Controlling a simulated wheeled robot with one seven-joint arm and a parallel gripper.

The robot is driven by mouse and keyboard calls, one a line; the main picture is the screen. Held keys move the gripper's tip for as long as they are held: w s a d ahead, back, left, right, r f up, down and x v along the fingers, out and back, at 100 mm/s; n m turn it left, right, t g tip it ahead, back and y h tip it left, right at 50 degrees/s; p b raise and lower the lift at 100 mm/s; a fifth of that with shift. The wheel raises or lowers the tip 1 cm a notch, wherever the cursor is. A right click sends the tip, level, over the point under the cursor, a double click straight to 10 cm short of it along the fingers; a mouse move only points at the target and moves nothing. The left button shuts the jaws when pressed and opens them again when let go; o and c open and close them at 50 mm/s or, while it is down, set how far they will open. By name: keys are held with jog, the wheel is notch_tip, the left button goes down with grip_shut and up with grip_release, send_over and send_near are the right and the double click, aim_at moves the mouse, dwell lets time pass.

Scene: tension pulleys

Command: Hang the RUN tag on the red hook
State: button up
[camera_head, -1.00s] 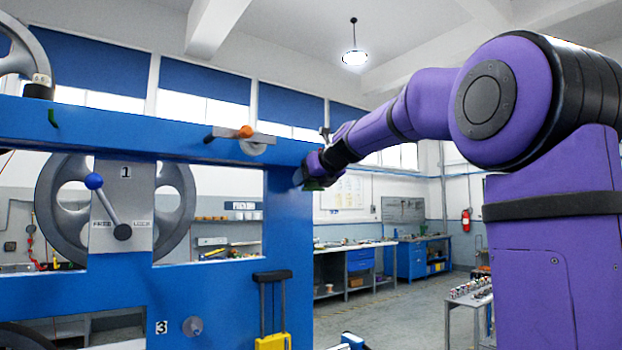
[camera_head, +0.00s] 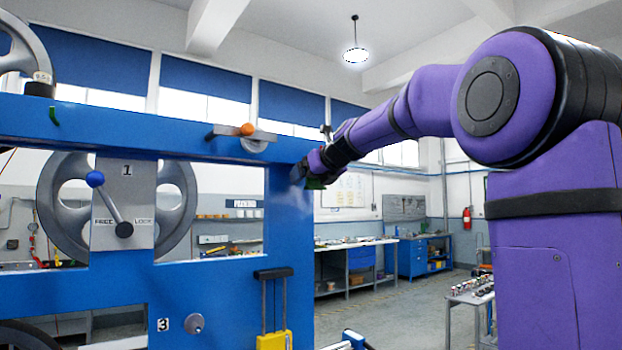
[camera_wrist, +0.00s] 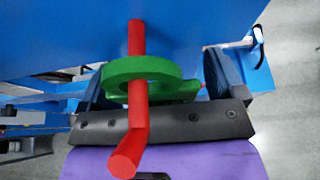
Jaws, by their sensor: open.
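In the wrist view the red hook (camera_wrist: 137,93) is a bar with a bent end that comes out from the blue frame. The green tag (camera_wrist: 172,68) has a ring-shaped part that lies around the red bar, with the bar passing through its hole. Any lettering on it is not readable here. My gripper (camera_wrist: 155,82) is open, with one dark finger on each side of the tag. In the head view my gripper (camera_head: 307,176) is at the right end of the blue frame, with a bit of green beside it. The hook is hidden there.
The blue frame (camera_head: 210,296) fills the left side, with a blue-knobbed lever (camera_head: 95,180) on a FREE/LOCK plate and an orange-knobbed handle (camera_head: 246,130) on its top beam. A yellow piece (camera_head: 272,341) hangs lower down.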

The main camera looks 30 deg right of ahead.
jog(key=v, duration=1)
jog(key=shift+s+r, duration=0.2)
jog(key=shift+s, duration=0.1)
jog(key=s+a+r+m+t, duration=0.1)
jog(key=s+a+m+t, duration=0.25)
jog(key=m, duration=0.55)
jog(key=s+a+f+m+g, duration=0.4)
jog(key=s+f+m, duration=0.4)
jog(key=f, duration=0.3)
jog(key=s+a+f+m+g, duration=0.4)
jog(key=s+f+m, duration=0.3)
jog(key=f+m, duration=0.3)
jog(key=s+a+f+m+g, duration=0.4)
jog(key=s+f+m, duration=0.4)
jog(key=f, duration=0.6)
jog(key=shift+s+m, duration=0.3)
jog(key=shift+m, duration=0.4)
